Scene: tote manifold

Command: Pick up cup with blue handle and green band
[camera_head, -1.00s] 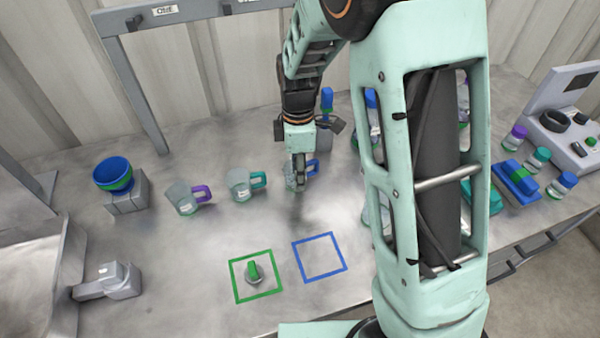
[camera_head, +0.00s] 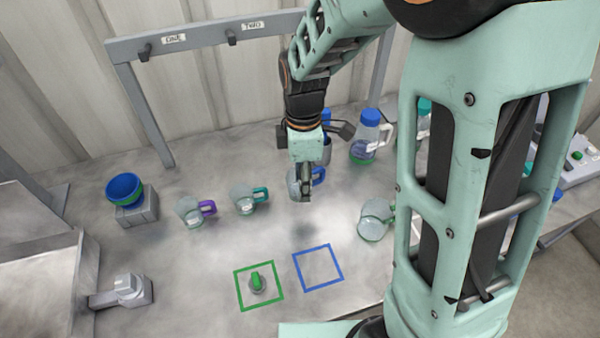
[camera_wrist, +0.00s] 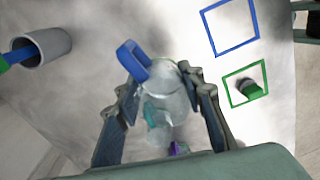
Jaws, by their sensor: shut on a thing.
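A clear cup with a blue handle (camera_head: 318,174) is between the fingers of my gripper (camera_head: 305,196), which is shut on it. In the wrist view the cup's clear body (camera_wrist: 172,88) sits between the two fingertips (camera_wrist: 162,84), with its blue handle sticking out at the upper left.
A teal-handled cup (camera_head: 243,200) and a purple-handled cup (camera_head: 190,211) stand left. A blue bowl (camera_head: 124,187) rests on a grey block. A clear cup (camera_head: 372,221) and a blue-lidded jug (camera_head: 368,146) are right. Green (camera_head: 239,289) and blue (camera_head: 300,273) squares mark the front.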

